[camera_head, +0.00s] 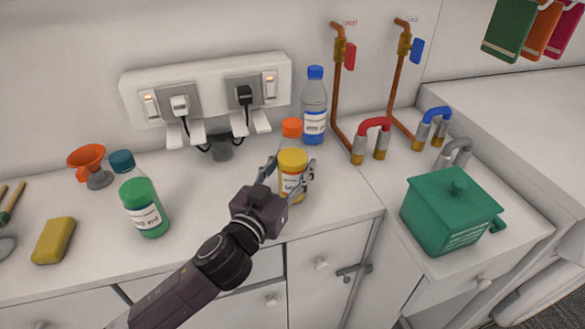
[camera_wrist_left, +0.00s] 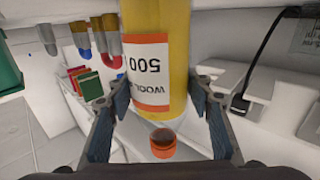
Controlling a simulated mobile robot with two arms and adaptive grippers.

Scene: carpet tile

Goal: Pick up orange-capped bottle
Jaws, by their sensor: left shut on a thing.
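The orange-capped bottle (camera_head: 292,161) has yellow contents and a white label, and it stands about upright over the counter near the front edge. My left gripper (camera_head: 288,174) comes from the front left, with one finger on each side of the bottle, and is shut on it. In the left wrist view, the bottle (camera_wrist_left: 160,45) appears upside down between the fingers (camera_wrist_left: 160,97), with its orange cap low in the picture. I cannot tell whether its base touches the counter. My right gripper is not in view.
A blue-capped bottle (camera_head: 314,106) stands just behind. A green bottle (camera_head: 140,198), an orange funnel (camera_head: 87,156) and a yellow sponge (camera_head: 54,241) are to the left. Copper pipes (camera_head: 337,95), shackle-like handles (camera_head: 373,136) and a green lidded box (camera_head: 448,215) are to the right. Plugs and cables line the wall.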

